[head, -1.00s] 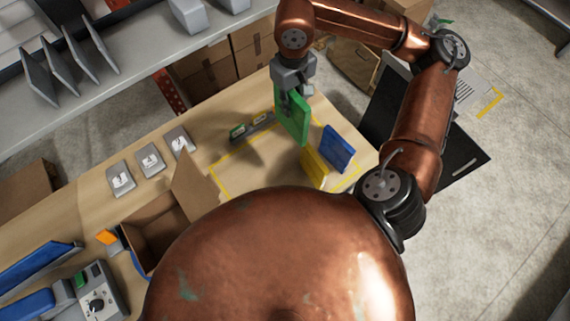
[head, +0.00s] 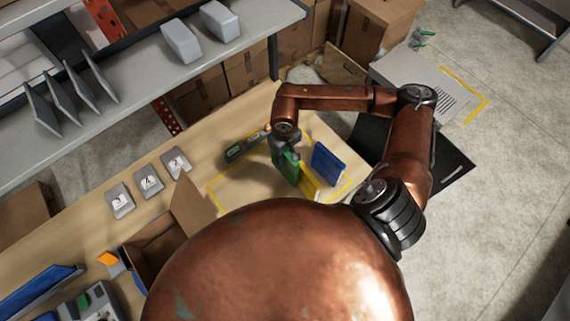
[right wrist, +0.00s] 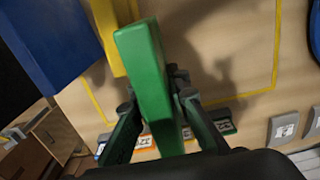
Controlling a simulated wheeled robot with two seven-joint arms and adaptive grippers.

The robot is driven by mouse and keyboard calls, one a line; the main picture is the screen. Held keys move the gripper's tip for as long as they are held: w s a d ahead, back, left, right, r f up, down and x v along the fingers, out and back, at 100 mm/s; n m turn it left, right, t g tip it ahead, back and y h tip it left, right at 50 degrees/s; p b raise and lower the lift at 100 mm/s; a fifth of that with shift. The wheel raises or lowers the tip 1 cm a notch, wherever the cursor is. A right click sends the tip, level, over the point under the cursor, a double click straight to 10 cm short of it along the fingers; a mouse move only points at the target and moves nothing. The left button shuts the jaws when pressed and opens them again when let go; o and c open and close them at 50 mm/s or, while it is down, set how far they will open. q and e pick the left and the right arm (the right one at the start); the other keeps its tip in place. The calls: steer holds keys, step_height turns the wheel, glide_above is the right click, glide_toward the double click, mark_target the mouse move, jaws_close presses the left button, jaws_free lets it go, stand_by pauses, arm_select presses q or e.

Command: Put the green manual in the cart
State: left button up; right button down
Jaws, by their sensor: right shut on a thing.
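The green manual (head: 289,169) is upright in my right gripper (head: 285,150), over the yellow-outlined area of the table. It also shows in the right wrist view (right wrist: 146,75), between the two fingers of the gripper (right wrist: 155,105). I cannot tell whether its lower edge touches the table. A yellow manual (head: 310,184) stands close on its right, and a blue manual (head: 328,163) stands beyond that. A black flat surface (head: 455,165) lies right of the table, partly behind my right arm; I cannot tell whether it is the cart. My left gripper is not in view.
Grey numbered blocks (head: 149,181) line the table left of the outline. An open cardboard box (head: 160,245) stands at front left. A grey shelf (head: 140,90) is behind the table.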

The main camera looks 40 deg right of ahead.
mark_target(285, 167)
steer(key=shift+f+p, duration=0.6)
steer(key=shift+f, duration=2.55)
steer(key=shift+f, duration=0.15)
steer(key=c, duration=2.3)
jaws_free()
steer(key=o, duration=0.5)
steer(key=shift+c, duration=0.2)
